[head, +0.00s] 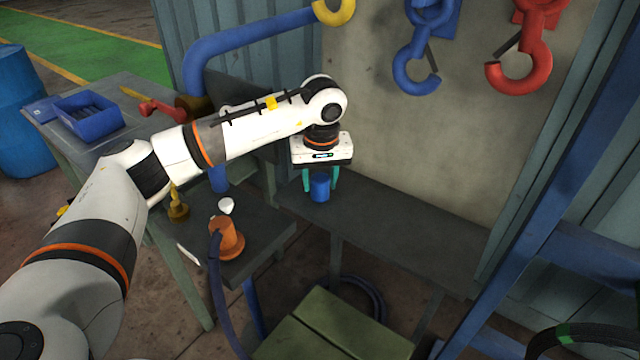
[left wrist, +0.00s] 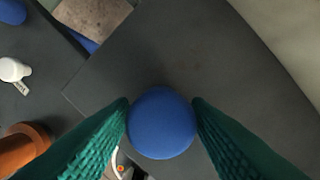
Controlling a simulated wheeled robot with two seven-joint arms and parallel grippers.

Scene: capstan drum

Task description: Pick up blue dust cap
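The blue dust cap (head: 320,186) is a small blue cylinder at the left end of the dark grey shelf below the wall panel. My left gripper (head: 320,180) points down over it, with one green finger on each side. In the left wrist view the cap's round top (left wrist: 162,123) lies between the two green fingertips (left wrist: 161,115). The fingers are close to its sides; whether they press on it cannot be told. Whether the cap rests on the shelf is also unclear. My right gripper is not in view.
An orange fitting (head: 227,238) with a hose and a white piece (head: 225,205) stand on a lower table to the left. A blue bin (head: 88,117) sits on the back-left bench. Blue (head: 416,75) and red hooks (head: 518,72) hang above. The shelf (head: 400,235) is bare to the right.

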